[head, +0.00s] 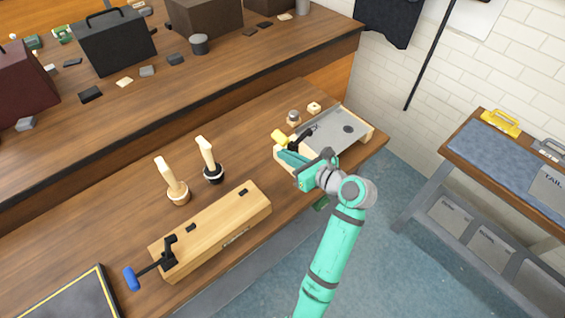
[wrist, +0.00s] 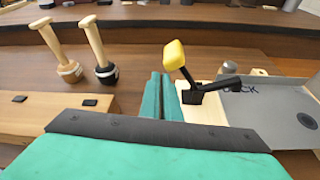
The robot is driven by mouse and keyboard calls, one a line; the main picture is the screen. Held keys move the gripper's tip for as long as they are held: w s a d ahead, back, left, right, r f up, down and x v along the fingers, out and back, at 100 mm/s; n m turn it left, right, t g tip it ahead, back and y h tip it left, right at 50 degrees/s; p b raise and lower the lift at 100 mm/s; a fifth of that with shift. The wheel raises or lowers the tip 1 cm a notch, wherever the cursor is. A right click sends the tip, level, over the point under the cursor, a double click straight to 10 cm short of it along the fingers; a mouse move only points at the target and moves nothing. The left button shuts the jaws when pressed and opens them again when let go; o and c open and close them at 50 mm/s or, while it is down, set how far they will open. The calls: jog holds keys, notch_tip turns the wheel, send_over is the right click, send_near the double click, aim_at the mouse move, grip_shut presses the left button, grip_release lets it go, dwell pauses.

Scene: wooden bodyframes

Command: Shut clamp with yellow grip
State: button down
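The clamp with the yellow grip (head: 279,137) sits on the left part of a wooden frame with a grey metal plate (head: 340,126). In the wrist view its yellow grip (wrist: 174,54) is raised and leans left on a black lever. A black arm (wrist: 222,86) reaches right from the clamp's base over the plate (wrist: 275,112). My gripper (head: 284,157) is beside the clamp, on its near side in the head view. In the wrist view its teal fingers (wrist: 161,97) are together, empty, just left of the clamp's base and below the grip. I see no contact.
A wooden block (head: 215,230) with a blue-gripped clamp (head: 132,278) lies left on the bench. Two wooden-handled brushes (head: 172,182) (head: 208,160) stand behind it. A small jar (head: 293,117) stands behind the frame. Bare bench lies between the block and the frame.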

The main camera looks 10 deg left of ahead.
jog(key=w+d+r, duration=0.2)
jog(key=r, duration=0.1)
jog(key=shift+w+d+r, duration=0.2)
jog(key=shift+w, duration=0.15)
jog(key=shift+d, duration=0.3)
dwell(0.4)
jog(key=shift+a+f, duration=0.1)
jog(key=shift+s+a+f, duration=0.15)
jog(key=shift+a, duration=0.1)
send_near(290, 141)
jog(key=s+f, duration=0.2)
jog(key=f, duration=0.1)
jog(key=shift+s+d, duration=0.25)
jog(key=shift+d, duration=0.1)
